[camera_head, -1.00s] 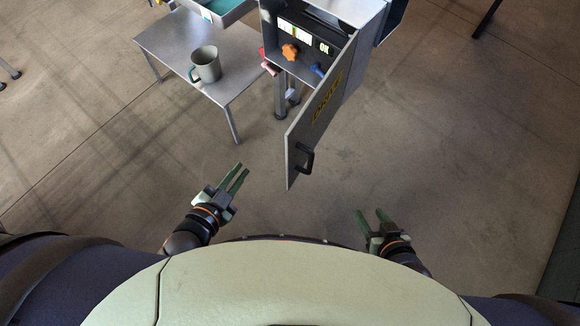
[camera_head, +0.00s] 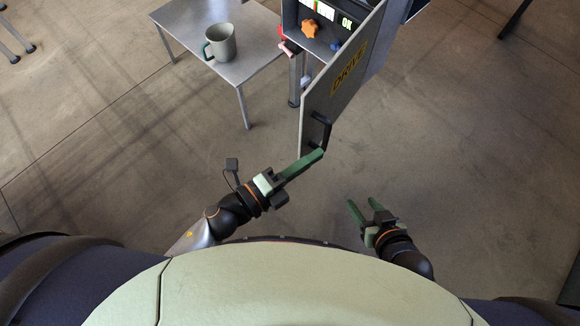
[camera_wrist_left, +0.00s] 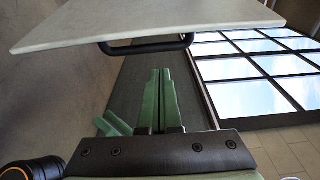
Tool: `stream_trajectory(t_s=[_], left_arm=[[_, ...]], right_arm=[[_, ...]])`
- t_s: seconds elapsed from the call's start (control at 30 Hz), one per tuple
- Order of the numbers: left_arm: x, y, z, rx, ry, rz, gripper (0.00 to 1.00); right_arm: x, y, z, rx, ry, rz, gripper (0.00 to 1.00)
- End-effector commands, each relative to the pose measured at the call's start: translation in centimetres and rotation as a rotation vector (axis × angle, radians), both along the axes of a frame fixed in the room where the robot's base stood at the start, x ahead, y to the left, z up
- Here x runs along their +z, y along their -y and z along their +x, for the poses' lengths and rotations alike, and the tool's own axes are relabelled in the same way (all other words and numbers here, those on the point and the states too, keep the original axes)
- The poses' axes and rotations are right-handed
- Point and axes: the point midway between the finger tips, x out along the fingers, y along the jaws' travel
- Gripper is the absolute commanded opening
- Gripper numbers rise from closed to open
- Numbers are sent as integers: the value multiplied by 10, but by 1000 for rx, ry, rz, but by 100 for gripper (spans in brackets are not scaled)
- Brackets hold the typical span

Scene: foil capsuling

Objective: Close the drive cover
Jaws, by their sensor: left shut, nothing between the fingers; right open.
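The drive cover (camera_head: 340,84) is a grey hinged panel with a yellow DRIVE label, standing swung open from the cabinet at the upper right of the head view. Its black handle (camera_head: 321,131) sits near the free lower edge. In the left wrist view the panel (camera_wrist_left: 150,22) spans the top, with the handle (camera_wrist_left: 146,47) below its edge. My left gripper (camera_head: 318,155) is shut and empty, its fingertips close to the handle; I cannot tell if they touch. Its fingers (camera_wrist_left: 157,90) point toward the handle. My right gripper (camera_head: 364,207) is open and empty, lower right.
Inside the cabinet are an orange knob (camera_head: 309,29), a blue part (camera_head: 336,45) and a lit panel reading OK (camera_head: 347,23). A metal side table (camera_head: 240,78) with a grey mug (camera_head: 222,43) stands to the left. The floor right of the cover is clear.

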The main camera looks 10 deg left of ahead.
Motion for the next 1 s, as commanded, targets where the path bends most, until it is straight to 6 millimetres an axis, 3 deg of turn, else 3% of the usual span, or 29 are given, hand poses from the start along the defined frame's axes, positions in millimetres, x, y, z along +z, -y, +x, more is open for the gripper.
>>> stream_trajectory(t_s=[0.1,0.2,0.4,1.0], left_arm=[[2,16,18,1,1,-1,0],[-1,-4,23,2,-1,4,0],[-1,-20,31,2,-1,1,0],[-1,-30,34,-17,-1,2,0]], right_arm=[[-1,0,0,0,-4,-3,53],[-2,1,0,0,-5,-3,53],[-2,0,1,0,-2,-2,53],[-4,0,-2,1,-6,0,53]])
